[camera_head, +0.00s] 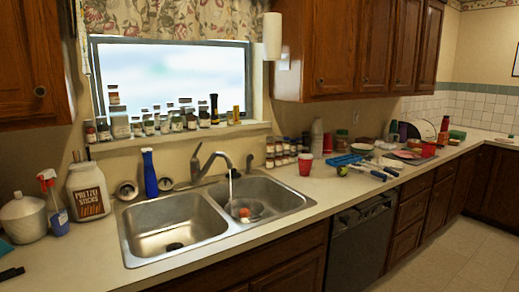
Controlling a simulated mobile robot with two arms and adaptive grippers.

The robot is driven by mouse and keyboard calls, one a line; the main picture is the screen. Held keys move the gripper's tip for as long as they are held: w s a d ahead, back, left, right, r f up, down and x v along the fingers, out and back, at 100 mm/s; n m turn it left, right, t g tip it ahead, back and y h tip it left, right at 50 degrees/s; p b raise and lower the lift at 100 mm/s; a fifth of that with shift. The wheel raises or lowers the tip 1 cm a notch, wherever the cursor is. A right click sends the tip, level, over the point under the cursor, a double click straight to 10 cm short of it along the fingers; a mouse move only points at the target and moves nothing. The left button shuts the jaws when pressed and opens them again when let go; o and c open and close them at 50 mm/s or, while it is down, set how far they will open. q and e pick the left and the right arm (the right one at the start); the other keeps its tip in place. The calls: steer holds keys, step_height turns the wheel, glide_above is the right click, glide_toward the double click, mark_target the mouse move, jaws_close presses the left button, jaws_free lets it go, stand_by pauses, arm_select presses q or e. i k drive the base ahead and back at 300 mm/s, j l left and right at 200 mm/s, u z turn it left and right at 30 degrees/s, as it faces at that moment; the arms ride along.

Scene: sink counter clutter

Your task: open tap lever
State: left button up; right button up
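The tap (208,167) stands behind the double sink, at the middle of its back edge. It is grey metal, with a spout reaching forward and right over the right basin. Its thin lever (196,150) points up at the left of the spout. A thin pale streak hangs below the spout end; I cannot tell for sure whether it is water. Neither of my grippers can be clearly seen.
A blue bottle (150,173) stands close left of the tap. A red cup (305,164) stands right of the sink. Clutter fills the right counter. The space above the basins is clear.

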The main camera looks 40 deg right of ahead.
mark_target(196, 151)
steer(key=z, duration=0.95)
steer(key=i+u, duration=0.4)
steer(key=i, duration=0.3)
